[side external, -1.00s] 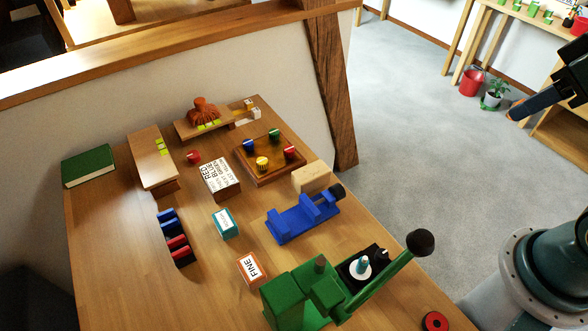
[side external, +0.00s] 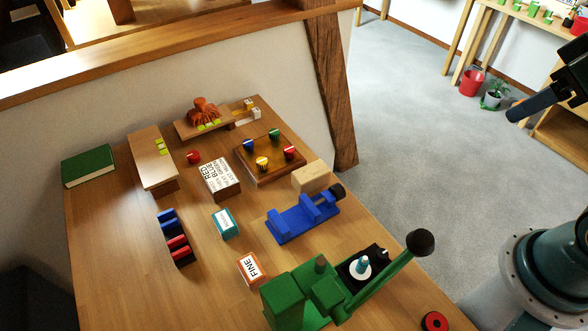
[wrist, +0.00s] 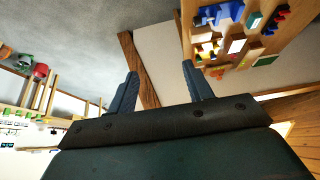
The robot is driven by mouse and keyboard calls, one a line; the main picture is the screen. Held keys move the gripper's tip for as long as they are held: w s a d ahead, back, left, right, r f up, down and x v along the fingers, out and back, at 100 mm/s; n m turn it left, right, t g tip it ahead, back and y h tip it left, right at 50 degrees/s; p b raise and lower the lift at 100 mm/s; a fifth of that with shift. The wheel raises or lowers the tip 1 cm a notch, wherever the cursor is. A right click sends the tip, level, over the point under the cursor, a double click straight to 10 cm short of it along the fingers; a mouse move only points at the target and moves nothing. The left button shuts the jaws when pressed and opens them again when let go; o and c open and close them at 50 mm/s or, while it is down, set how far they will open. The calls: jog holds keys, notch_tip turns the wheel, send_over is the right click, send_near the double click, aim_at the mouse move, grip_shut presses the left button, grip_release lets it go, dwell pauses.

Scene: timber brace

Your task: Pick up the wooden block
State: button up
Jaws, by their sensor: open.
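The wooden block (side external: 311,177) is a pale plain box. It lies on the table beside the blue vise and close to the table's right edge. My gripper (side external: 514,113) is high at the right edge of the side view, out over the floor and well apart from the block. In the wrist view my gripper (wrist: 159,76) shows two dark fingers spread wide with nothing between them.
A blue vise (side external: 303,217) and a green lever press (side external: 318,290) stand near the block. A brown tray with coloured knobs (side external: 262,177) lies behind it. A timber post (side external: 328,90) rises beyond the table's edge. Space above the floor is open.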

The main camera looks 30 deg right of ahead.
jog(key=w+a+m+g+y, duration=0.15)
jog(key=w+m, duration=0.25)
jog(key=w, duration=0.5)
jog(key=m+g+y, duration=0.3)
jog(key=m+g, duration=0.1)
jog(key=m, duration=1)
send_over(313, 170)
jog(key=d, duration=0.5)
notch_tip(313, 170, down, 21)
jog(key=shift+f, duration=0.2)
jog(key=shift+x, duration=4.3)
